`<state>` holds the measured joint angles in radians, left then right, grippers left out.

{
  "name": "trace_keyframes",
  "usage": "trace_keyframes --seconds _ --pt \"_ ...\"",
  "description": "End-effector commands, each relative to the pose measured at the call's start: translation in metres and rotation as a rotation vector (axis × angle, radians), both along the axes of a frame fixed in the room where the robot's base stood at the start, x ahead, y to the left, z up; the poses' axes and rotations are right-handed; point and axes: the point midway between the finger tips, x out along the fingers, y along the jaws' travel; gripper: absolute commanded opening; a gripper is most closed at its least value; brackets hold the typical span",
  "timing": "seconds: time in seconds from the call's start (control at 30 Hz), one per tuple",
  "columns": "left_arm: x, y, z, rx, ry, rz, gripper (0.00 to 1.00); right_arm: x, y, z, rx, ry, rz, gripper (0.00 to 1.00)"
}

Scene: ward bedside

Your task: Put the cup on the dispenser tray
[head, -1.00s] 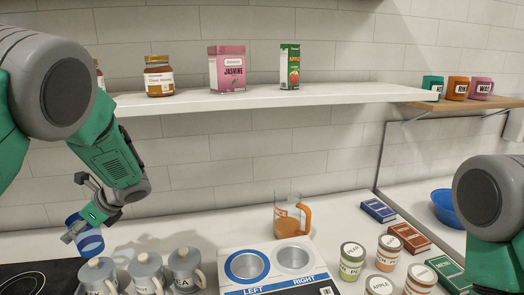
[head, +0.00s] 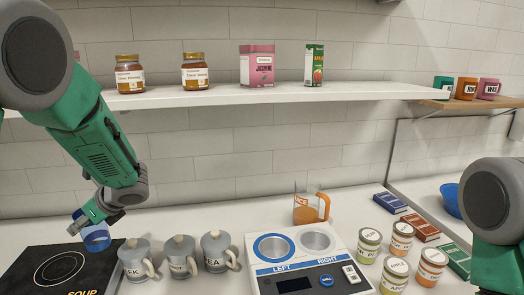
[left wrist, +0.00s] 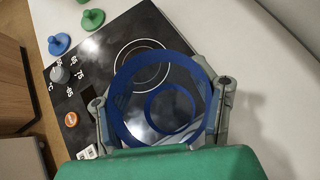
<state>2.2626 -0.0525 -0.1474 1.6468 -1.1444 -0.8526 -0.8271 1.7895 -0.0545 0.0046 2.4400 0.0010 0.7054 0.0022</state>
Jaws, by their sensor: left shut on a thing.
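A blue-banded, see-through cup (head: 97,239) is in my left gripper (head: 92,222), above the back of the black cooktop. In the left wrist view the cup's blue rim (left wrist: 122,118) shows as a ring between the two fingers (left wrist: 163,110), which are shut on it. The cooktop shows through the cup. A white device (head: 340,258) with two round wells marked LEFT and RIGHT stands to the right of the gripper; the left well has a blue ring. I cannot tell whether this is the dispenser. My right arm shows at the right edge, but its gripper is out of view.
The black cooktop (head: 35,270) lies at front left. Several grey lidded mugs (head: 178,258) stand between it and the white device. An orange-handled jug (head: 307,208) and several labelled jars (head: 397,270) stand nearby. A shelf (head: 220,97) runs above.

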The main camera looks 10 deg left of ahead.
Motion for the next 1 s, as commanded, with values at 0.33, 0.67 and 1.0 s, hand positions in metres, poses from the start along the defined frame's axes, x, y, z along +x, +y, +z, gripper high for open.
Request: trace_keyframes --seconds 0.33,0.67,1.0 --pt "0.016 -0.048 0.018 -0.001 -0.001 -0.407 0.2 -0.001 0.0 0.0 0.0 0.001 0.0 0.4" --pt "0.018 -0.152 0.038 -0.008 -0.005 -0.989 0.2 -0.001 0.0 0.0 0.0 0.001 0.0 0.4" --pt "-0.007 -0.239 0.058 -0.005 -0.003 -1.383 0.2 -0.001 0.0 0.0 0.0 0.001 0.001 0.4"
